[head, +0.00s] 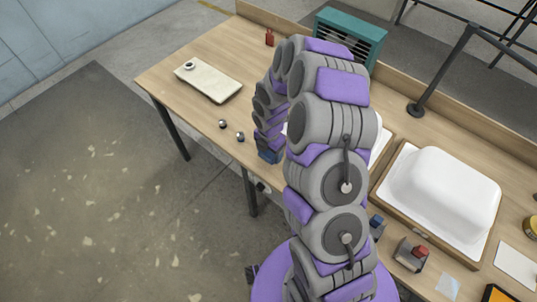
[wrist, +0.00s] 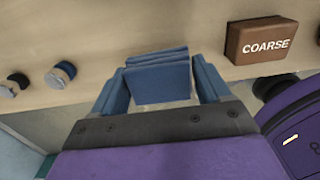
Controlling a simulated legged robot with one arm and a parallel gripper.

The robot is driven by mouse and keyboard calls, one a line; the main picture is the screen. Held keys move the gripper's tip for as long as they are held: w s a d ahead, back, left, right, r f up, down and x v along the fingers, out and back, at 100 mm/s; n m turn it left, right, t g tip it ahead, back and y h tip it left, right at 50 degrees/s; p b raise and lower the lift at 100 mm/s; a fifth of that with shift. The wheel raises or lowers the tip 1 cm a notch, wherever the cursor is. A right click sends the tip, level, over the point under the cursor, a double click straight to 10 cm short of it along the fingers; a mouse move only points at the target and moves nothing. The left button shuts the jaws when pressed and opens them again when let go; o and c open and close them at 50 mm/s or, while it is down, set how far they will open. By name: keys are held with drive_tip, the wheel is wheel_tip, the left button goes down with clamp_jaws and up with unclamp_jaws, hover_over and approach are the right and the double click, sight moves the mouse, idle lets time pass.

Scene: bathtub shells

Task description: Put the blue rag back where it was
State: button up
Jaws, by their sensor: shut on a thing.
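The blue rag (wrist: 158,80) looks folded and lies between the two blue fingers of my gripper (wrist: 160,88) in the wrist view. My gripper is shut on it. The rag is over the wooden bench (wrist: 185,30) near its front edge; I cannot tell if it touches the top. In the head view my gripper (head: 269,155) is at the bench's front edge, partly behind my arm, and the rag cannot be made out there.
A brown COARSE block (wrist: 262,41) is right of the rag. Two small knobs (head: 231,130) lie to the left. A white tub shell (head: 440,190) stands at right, a cream panel (head: 208,81) at left, a teal unit (head: 350,38) behind. Bare bench lies between panel and knobs.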

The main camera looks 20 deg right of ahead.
sight(268, 154)
drive_tip(key=shift+w, duration=0.5)
drive_tip(key=shift+f+b, duration=0.6)
drive_tip(key=shift+f, duration=1.3)
drive_tip(key=shift+r, duration=0.1)
drive_tip(key=o, duration=1)
drive_tip(key=shift+r, duration=0.1)
